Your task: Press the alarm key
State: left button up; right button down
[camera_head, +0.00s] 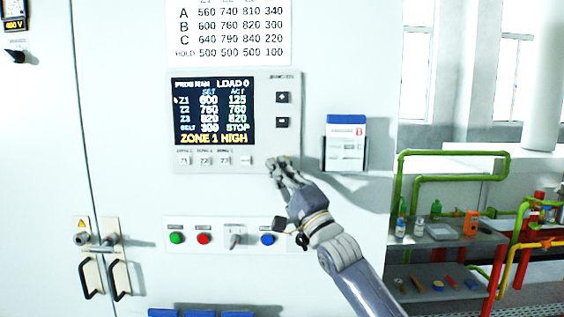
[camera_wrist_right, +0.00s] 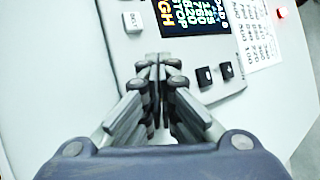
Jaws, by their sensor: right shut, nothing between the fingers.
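The control panel (camera_head: 262,90) is a light grey box on the white cabinet. Its screen (camera_head: 209,110) reads "ZONE 1 HIGH" in yellow; the screen also shows in the right wrist view (camera_wrist_right: 190,22). A row of small white keys lies under the screen, with the belt key (camera_wrist_right: 133,22) at its right end. Two dark keys (camera_wrist_right: 204,76) sit beside the screen. No key marked alarm is readable; the fingers cover part of the panel's lower right. My right gripper (camera_head: 278,164) is shut and empty at that corner; I cannot tell whether it touches. My left gripper is out of view.
Below the panel is a strip with a green button (camera_head: 176,238), a red button (camera_head: 204,239), a switch (camera_head: 235,241) and a blue button (camera_head: 267,240). A card holder (camera_head: 345,145) juts out at the right. Green pipes (camera_head: 455,155) and shelves stand further right.

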jog(key=shift+w, duration=0.2)
jog(key=shift+s, duration=0.15)
dwell(0.5)
jog(key=shift+s+p, duration=0.3)
jog(key=shift+s, duration=0.35)
jog(key=s+p, duration=0.1)
jog(key=s, duration=0.4)
dwell(0.5)
